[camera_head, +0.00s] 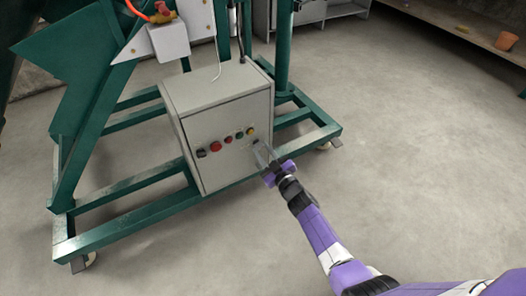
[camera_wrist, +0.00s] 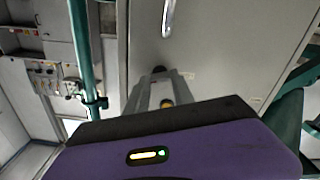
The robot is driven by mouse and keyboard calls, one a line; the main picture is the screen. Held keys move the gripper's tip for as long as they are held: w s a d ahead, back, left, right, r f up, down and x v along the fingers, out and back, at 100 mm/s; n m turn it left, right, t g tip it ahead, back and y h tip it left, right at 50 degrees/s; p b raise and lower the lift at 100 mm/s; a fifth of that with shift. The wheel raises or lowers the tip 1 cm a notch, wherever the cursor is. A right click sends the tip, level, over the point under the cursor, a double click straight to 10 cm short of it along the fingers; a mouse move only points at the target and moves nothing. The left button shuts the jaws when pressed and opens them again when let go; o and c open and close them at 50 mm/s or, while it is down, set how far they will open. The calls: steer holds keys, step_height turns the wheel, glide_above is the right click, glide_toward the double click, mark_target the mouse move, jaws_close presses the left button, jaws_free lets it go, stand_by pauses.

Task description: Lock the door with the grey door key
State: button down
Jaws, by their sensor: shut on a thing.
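The grey control cabinet (camera_head: 228,160) stands on the green frame, and its door (camera_wrist: 225,50) looks closed. My gripper (camera_head: 260,150) reaches the right part of the door, below the yellow button. In the wrist view my gripper (camera_wrist: 160,78) has its two grey fingers drawn together at the tips, against or just in front of the door. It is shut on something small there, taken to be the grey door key. The key's shape is hidden by the fingers, and I cannot tell how far it sits in a lock. A dark round part (camera_wrist: 158,69) shows at the fingertips.
A shiny metal handle (camera_wrist: 168,18) is on the door. Green frame beams (camera_head: 150,180) surround the cabinet. The floor at right is clear.

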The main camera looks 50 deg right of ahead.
steer(key=shift+n, duration=0.3)
steer(key=shift+f+n+b, duration=0.1)
steer(key=shift+n+b, duration=2.45)
steer(key=shift+n, duration=4.25)
steer(key=shift+a, duration=0.1)
steer(key=c, duration=1.1)
jaws_free()
